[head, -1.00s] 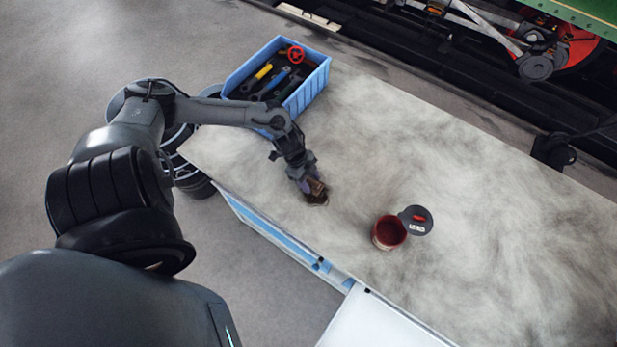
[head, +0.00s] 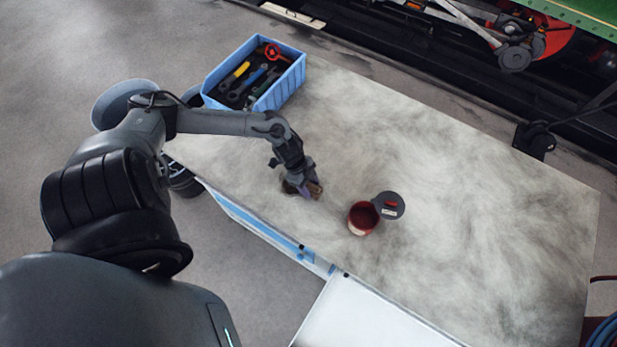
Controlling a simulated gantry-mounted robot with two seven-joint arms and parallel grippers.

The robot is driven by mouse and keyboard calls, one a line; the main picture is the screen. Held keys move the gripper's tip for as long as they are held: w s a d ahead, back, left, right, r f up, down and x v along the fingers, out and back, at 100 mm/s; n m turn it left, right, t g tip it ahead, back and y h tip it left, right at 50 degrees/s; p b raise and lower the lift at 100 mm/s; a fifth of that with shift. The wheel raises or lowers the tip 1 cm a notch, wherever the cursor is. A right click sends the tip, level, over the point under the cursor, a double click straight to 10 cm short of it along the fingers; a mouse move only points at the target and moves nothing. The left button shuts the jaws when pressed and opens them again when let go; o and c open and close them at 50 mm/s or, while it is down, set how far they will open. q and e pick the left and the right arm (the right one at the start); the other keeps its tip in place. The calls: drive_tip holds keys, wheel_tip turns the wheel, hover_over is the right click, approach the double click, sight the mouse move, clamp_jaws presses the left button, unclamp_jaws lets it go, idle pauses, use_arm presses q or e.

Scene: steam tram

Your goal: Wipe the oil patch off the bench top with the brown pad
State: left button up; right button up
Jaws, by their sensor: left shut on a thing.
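My left gripper (head: 308,188) is shut on the brown pad (head: 316,190). It holds the pad low at the bench top (head: 440,190), near the front edge; I cannot tell whether the pad touches the surface. A small dark oil patch (head: 288,187) shows on the bench just left of the pad, partly hidden by the gripper. My right gripper does not show.
An open red tin (head: 361,218) stands right of the pad, with a dark round lid (head: 389,205) beside it. A blue crate (head: 262,90) of tools sits at the bench's far left corner. The bench's right half is clear.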

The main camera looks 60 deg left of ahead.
use_arm(q)
wheel_tip(320, 180, up, 3)
drive_tip(key=p, duration=0.2)
drive_tip(key=shift+d+r+p, duration=0.1)
drive_tip(key=shift+r+p, duration=0.1)
drive_tip(key=shift+p, duration=0.15)
drive_tip(key=shift+r+p, duration=1.05)
drive_tip(key=shift+p, duration=0.1)
wheel_tip(320, 180, up, 3)
drive_tip(key=p, duration=0.2)
drive_tip(key=shift+f+p, duration=0.2)
drive_tip(key=shift+p, duration=0.15)
drive_tip(key=shift+w, duration=0.15)
